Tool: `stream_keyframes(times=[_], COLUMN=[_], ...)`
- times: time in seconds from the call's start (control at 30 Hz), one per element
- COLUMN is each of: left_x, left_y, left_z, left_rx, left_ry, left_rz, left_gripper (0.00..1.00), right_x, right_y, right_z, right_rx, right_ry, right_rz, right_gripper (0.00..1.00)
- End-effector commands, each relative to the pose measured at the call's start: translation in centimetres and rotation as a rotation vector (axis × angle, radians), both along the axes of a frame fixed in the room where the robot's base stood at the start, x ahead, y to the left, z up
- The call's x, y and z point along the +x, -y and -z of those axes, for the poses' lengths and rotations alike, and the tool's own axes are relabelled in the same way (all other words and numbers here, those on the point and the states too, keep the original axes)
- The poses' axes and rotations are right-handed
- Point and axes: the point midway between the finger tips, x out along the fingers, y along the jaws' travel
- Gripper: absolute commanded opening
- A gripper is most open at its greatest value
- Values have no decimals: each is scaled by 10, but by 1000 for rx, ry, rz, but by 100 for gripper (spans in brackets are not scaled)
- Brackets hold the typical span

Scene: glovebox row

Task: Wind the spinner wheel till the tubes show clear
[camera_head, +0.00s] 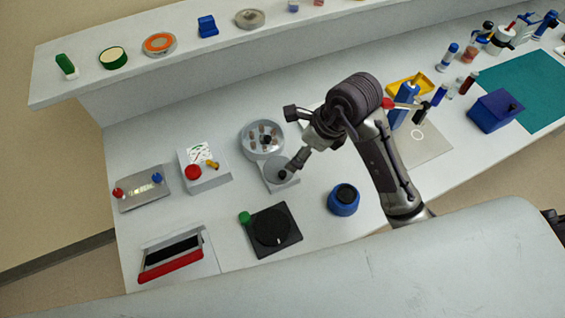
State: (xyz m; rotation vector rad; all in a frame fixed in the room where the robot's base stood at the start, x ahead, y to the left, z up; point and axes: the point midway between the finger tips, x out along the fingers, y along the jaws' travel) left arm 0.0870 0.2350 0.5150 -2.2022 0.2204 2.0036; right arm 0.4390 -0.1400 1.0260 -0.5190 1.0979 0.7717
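The spinner (262,138) stands in the middle of the bench, a round grey drum with several brownish tubes in a ring inside. Whether the tubes look clear or cloudy is too small to tell. Its grey wheel (270,176) is on the near side of the same base, with a small dark knob (282,175). My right gripper (290,169) comes in from the right and points down at the knob. Its tips are at or touching the knob, and I cannot tell whether they hold it. My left gripper is not in view.
A white box with a red button (193,172) and a metal plate with red and blue knobs (142,188) are left of the spinner. A black turntable (270,229) and a blue pot (343,199) are nearer. A raised shelf (190,55) runs behind.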

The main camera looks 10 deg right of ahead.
Motion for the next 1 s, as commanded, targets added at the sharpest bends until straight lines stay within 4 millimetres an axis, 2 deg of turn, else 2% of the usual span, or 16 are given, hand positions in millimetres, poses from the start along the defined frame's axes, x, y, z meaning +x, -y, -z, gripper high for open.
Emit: stream_keyframes(times=[0.5,0.7,1.0], left_x=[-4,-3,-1], left_y=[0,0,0], left_z=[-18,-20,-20], left_rx=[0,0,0], left_ry=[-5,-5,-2], left_rz=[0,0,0], left_gripper=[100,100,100], right_x=[23,29,30], right_y=[-32,-36,-37], right_z=[94,112,115], right_rx=[3,3,1], right_ry=[-6,-2,0], right_rz=[0,1,0], right_gripper=[100,100,100])
